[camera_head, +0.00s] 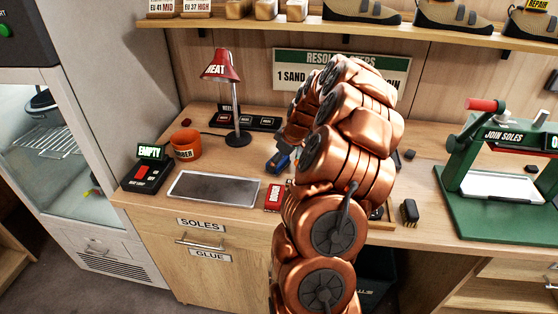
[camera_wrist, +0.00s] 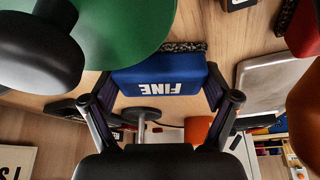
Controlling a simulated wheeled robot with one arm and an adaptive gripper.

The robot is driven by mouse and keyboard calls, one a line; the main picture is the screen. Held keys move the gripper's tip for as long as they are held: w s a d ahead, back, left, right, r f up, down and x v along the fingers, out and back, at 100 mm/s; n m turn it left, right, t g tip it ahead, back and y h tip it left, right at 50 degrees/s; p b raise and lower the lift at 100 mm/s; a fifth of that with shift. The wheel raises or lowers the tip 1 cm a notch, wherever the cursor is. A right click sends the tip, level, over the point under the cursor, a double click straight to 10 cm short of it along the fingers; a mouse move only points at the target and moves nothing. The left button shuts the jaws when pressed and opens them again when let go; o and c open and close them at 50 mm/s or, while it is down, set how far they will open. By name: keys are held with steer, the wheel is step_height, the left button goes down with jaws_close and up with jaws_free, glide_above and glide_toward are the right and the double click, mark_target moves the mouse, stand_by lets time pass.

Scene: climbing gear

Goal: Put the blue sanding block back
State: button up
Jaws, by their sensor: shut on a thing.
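The blue sanding block (camera_wrist: 158,72) shows large in the wrist view, with "FINE" upside down on its face and a dark gritty strip along its upper edge. My gripper (camera_wrist: 158,92) is shut on it, one finger at each side. In the head view the blue block (camera_head: 282,162) is small at the left edge of my arm, above the wooden bench (camera_head: 240,160). My arm hides much of the bench behind it. A black rack with small labels (camera_head: 258,122) stands at the back, partly hidden by the lamp and arm.
A red lamp (camera_head: 221,66), orange cup (camera_head: 186,144), "EMPTY" box (camera_head: 148,172) and metal tray (camera_head: 215,188) stand left. A red labelled item (camera_head: 274,197) lies near the front edge. Right are a black brush (camera_head: 409,211) and green press (camera_head: 490,135). A shelf of shoes (camera_head: 450,15) hangs above.

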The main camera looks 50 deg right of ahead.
steer(key=o, duration=0.9)
steer(key=shift+r+p, duration=0.2)
steer(key=shift+p, duration=0.15)
steer(key=shift+s+d+r+b, duration=0.1)
steer(key=shift+s+r+b, duration=0.05)
steer(key=shift+r+b, duration=0.2)
steer(key=b+v, duration=0.2)
steer(key=v, duration=0.9)
steer(key=shift+b, duration=0.3)
